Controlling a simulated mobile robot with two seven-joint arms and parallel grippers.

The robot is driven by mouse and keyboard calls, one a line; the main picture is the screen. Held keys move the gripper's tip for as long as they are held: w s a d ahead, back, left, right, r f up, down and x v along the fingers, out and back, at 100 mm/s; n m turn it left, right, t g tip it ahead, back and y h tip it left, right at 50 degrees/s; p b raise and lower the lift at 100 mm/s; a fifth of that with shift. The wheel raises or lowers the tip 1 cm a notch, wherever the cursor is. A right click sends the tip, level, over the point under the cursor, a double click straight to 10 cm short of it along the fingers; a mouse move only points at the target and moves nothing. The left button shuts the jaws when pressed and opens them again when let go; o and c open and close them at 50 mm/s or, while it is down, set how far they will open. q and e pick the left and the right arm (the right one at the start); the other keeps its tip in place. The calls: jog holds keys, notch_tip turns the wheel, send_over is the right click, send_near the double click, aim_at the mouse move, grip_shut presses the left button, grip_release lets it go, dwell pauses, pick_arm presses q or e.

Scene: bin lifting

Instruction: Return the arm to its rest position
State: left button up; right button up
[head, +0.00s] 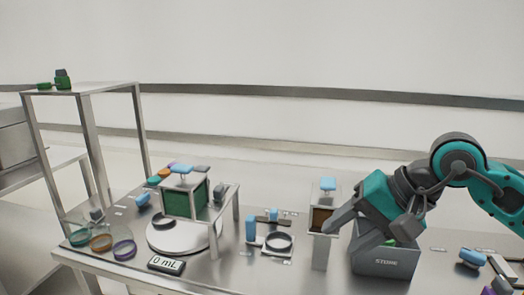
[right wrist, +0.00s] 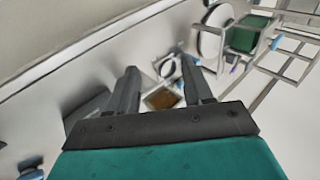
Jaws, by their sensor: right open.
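My right arm (head: 470,165), teal and dark grey, reaches in from the right edge of the head view. My right gripper (head: 343,243) is open, its two dark fingers pointing down and left over the grey bin marked STORE (head: 385,264). Its fingers also show spread apart in the right wrist view (right wrist: 160,78), with nothing held between them. The fingers and wrist hide part of the bin; a bit of green shows inside it. I cannot tell whether a finger touches the bin. My left gripper is not in view.
Beside the gripper stands a small frame with a brown panel and blue top (head: 327,185). A metal shelf (head: 85,88) stands far left.

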jog(key=s+a+r+m+g+y, duration=0.1)
jog(key=s+a+m+y, duration=0.15)
jog(key=a, duration=0.25)
jog(key=s+a+r+m+y, duration=0.1)
jog(key=s+a+r+y, duration=0.1)
jog(key=a+y, duration=0.2)
notch_tip(320, 180, up, 8)
jog(key=a+m+t+y, duration=0.2)
jog(key=m+t+y, duration=0.55)
jog(key=m, duration=0.75)
jog(key=w+d+f+m+t+h, duration=0.2)
jog(key=d+f+m+t+h, duration=0.45)
jog(key=m, duration=0.75)
jog(key=w+d+f+m+t+h, duration=0.15)
jog(key=d+m+t+h, duration=0.3)
jog(key=m+h, duration=0.8)
jog(key=s+d+f+m+g+h, duration=0.2)
jog(key=d+f+m+g, duration=0.35)
jog(key=f+m, duration=0.5)
jog(key=s+f+m+g, duration=1.15)
jog(key=s+f, duration=0.65)
jog(key=s, duration=0.3)
jog(key=w+a+f+n+t+y, duration=0.1)
jog(key=w+a+f+t+y, duration=0.1)
jog(key=w+f+t, duration=0.4)
notch_tip(320, 180, down, 2)
jog(key=shift+w+f+t, duration=0.2)
jog(key=shift+w+t, duration=0.15)
jog(key=shift+w, duration=0.8)
